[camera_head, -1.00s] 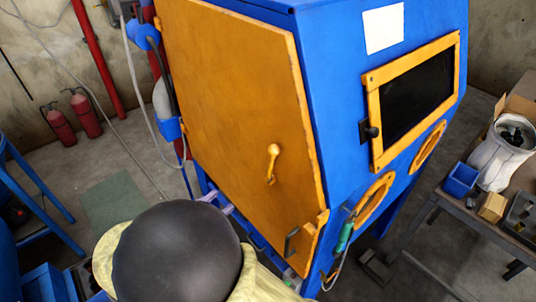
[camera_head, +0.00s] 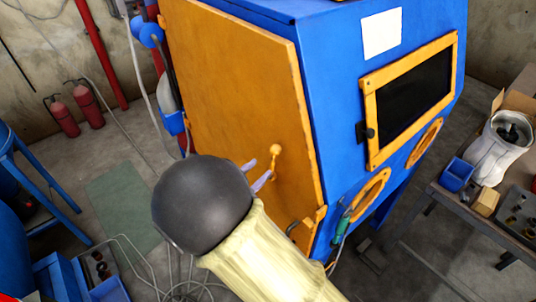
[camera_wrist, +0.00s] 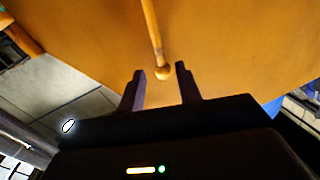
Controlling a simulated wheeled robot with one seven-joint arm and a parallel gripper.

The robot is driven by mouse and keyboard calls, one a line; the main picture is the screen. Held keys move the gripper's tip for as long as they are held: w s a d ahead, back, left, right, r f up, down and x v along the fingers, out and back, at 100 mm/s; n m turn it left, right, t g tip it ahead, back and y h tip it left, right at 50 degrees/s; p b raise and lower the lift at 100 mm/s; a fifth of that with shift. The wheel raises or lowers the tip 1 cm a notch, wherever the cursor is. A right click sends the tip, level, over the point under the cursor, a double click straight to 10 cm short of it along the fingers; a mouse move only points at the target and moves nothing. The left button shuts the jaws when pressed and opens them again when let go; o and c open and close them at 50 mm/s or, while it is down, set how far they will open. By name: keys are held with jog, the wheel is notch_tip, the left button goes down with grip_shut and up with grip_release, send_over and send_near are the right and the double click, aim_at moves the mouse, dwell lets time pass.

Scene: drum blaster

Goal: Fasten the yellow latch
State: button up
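The yellow latch (camera_head: 275,152) is a short yellow-orange lever with rounded ends on the orange side door (camera_head: 235,90) of the blue cabinet. It hangs down and slightly tilted in the head view. In the wrist view the latch (camera_wrist: 155,40) runs from the top edge to its round knob, which appears in the gap between my fingertips. My gripper (camera_head: 256,177) is open, its purple-grey fingers close to the latch's lower end. In the wrist view both fingers (camera_wrist: 160,88) are apart, with no contact on the knob visible. My arm hides part of the door's lower edge.
The blue cabinet (camera_head: 335,60) has an orange-framed window (camera_head: 414,98) and round ports. A second orange handle piece (camera_head: 305,222) sits at the door's lower corner. A workbench (camera_head: 470,218) with boxes stands right.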

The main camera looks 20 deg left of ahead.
aim_at(273, 157)
jog(key=p+x, duration=0.1)
jog(key=x, duration=0.3)
jog(key=shift+w+r+p, duration=0.1)
jog(key=shift+r+p, duration=0.05)
jog(key=shift+p, duration=0.15)
jog(key=shift+w+d, duration=0.15)
jog(key=shift+w, duration=0.3)
jog(key=shift+c, duration=0.2)
grip_shut()
